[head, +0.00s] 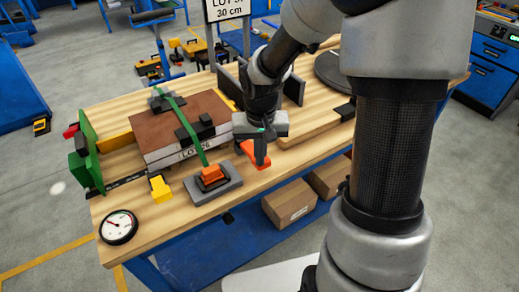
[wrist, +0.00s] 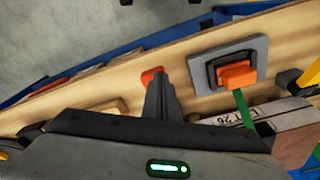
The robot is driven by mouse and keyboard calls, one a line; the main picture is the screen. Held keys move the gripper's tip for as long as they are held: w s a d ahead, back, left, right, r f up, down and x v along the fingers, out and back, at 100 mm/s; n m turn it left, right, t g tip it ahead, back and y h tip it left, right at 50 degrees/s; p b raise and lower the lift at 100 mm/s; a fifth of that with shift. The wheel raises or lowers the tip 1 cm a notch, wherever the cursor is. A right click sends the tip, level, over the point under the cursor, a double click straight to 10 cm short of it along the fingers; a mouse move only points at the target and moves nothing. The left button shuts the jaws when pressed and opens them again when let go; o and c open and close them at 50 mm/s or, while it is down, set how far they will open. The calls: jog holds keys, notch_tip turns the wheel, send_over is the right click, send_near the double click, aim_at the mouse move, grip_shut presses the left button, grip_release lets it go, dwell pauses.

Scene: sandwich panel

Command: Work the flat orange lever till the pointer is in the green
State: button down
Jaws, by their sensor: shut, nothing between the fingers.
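A flat orange lever (head: 250,150) lies low at the front of the bench, right of the panel stack. In the wrist view its orange end (wrist: 150,75) shows beside my fingers, which hide the rest. My gripper (head: 262,162) is shut and empty, pointing down at the lever; I cannot tell whether they touch. A second orange piece (head: 212,174) sits on a grey plate (head: 225,190) to the left, with a green strap (head: 184,122) running from it over the stack. The round dial (head: 119,227) stands at the bench's front left corner; its pointer is too small to read surely.
The brown-topped panel stack (head: 200,112) lies behind the grey plate, with a green end stop (head: 90,145) at its left. A yellow block (head: 160,188) stands left of the plate. Cardboard boxes (head: 290,205) sit below the bench. Bare wood (head: 150,218) shows near the dial.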

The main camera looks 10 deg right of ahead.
jog(key=shift+s+a+r, duration=0.1)
jog(key=shift+s, duration=0.6)
notch_tip(320, 180, up, 17)
jog(key=s+p, duration=0.1)
jog(key=p, duration=0.2)
jog(key=shift+s+a+r, duration=0.15)
jog(key=shift+s+r, duration=0.05)
jog(key=shift+s, duration=0.1)
